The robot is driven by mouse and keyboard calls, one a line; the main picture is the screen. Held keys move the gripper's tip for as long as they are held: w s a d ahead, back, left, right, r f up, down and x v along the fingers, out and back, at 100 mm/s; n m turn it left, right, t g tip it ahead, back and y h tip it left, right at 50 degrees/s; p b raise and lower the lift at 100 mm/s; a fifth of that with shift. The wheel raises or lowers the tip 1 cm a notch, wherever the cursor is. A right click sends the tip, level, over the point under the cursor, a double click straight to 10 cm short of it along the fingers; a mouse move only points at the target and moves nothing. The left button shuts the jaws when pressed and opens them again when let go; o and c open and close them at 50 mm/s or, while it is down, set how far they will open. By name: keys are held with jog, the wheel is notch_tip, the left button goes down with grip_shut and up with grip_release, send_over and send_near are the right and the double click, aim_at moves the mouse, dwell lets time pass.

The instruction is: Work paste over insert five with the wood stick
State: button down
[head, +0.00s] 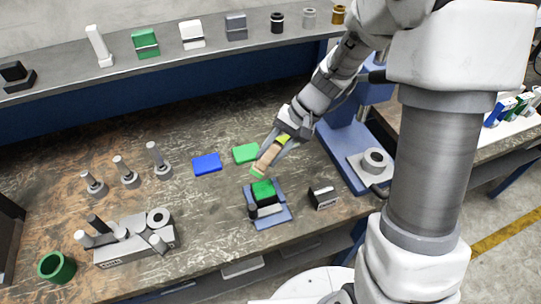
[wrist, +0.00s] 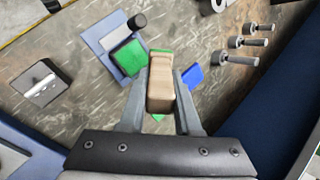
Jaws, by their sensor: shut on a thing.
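My gripper (head: 273,150) is shut on a tan wood stick (head: 266,160), tilted with its far end down and left. That end looks green; I cannot tell whether this is paste. In the wrist view the stick (wrist: 160,92) sits between both fingers. Just below its end, apparently apart from it, a green block (head: 264,193) stands on a blue-grey fixture (head: 275,216) with a black cylinder beside it. The green block (wrist: 129,58) also shows in the wrist view. No label marks which piece is insert five.
A flat green block (head: 245,153) and a blue block (head: 206,164) lie behind the fixture. A small grey holder (head: 323,198) stands to its right, and a blue stand (head: 350,150) beyond. Metal pins (head: 125,171) and a grey rack (head: 135,240) are left.

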jog(key=shift+r+p, duration=0.45)
jog(key=shift+r, duration=0.5)
jog(key=shift+d+f, duration=0.1)
